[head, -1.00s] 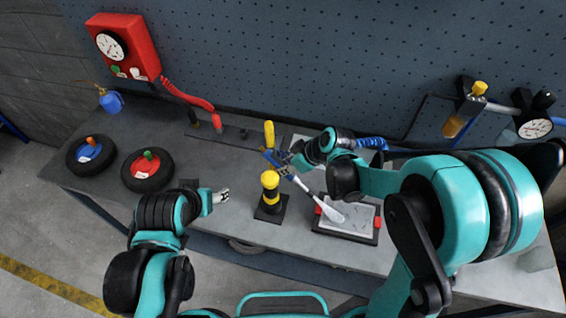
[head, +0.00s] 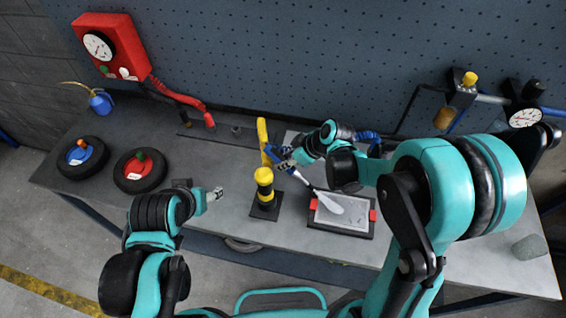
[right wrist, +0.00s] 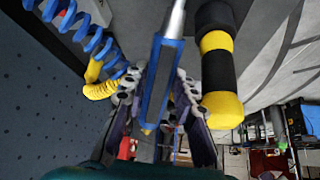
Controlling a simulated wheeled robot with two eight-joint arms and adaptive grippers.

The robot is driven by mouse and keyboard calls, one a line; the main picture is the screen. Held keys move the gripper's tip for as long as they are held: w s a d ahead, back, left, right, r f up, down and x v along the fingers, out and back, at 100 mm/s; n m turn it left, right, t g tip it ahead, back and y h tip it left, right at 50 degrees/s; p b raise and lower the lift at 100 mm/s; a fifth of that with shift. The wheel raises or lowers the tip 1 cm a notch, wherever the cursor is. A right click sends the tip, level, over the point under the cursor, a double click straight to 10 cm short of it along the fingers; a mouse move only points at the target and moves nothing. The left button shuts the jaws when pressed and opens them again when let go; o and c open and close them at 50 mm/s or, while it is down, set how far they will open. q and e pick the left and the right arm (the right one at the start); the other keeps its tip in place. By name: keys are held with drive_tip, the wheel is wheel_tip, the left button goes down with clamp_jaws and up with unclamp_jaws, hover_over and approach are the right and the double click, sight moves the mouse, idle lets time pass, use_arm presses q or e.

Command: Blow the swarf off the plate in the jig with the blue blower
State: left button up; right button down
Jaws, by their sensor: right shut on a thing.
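My right gripper (head: 277,157) is shut on the blue blower (right wrist: 163,75), whose grey nozzle points down toward the jig. The fingers lie on both sides of the blower in the right wrist view. A pale, tapered streak (head: 328,203) like an air jet runs from the nozzle over the left and middle of the plate. The light grey plate (head: 352,221) lies in the dark jig (head: 338,232) between red clamps. Small dark specks on the plate may be swarf; they are too small to tell apart. My left gripper (head: 217,194) hangs left of the jig, apart from everything; its opening is unclear.
A yellow-and-black post (head: 264,187) stands close left of the blower. A blue coiled hose (right wrist: 88,30) hangs near the right wrist. Two small wheels (head: 83,158) (head: 140,172) lie at left below a red box (head: 113,45). The bench (head: 200,235) is clear at front left.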

idle(1.2)
drive_tip(key=shift+s, duration=0.1)
drive_tip(key=c, duration=2.2)
unclamp_jaws()
clamp_jaws()
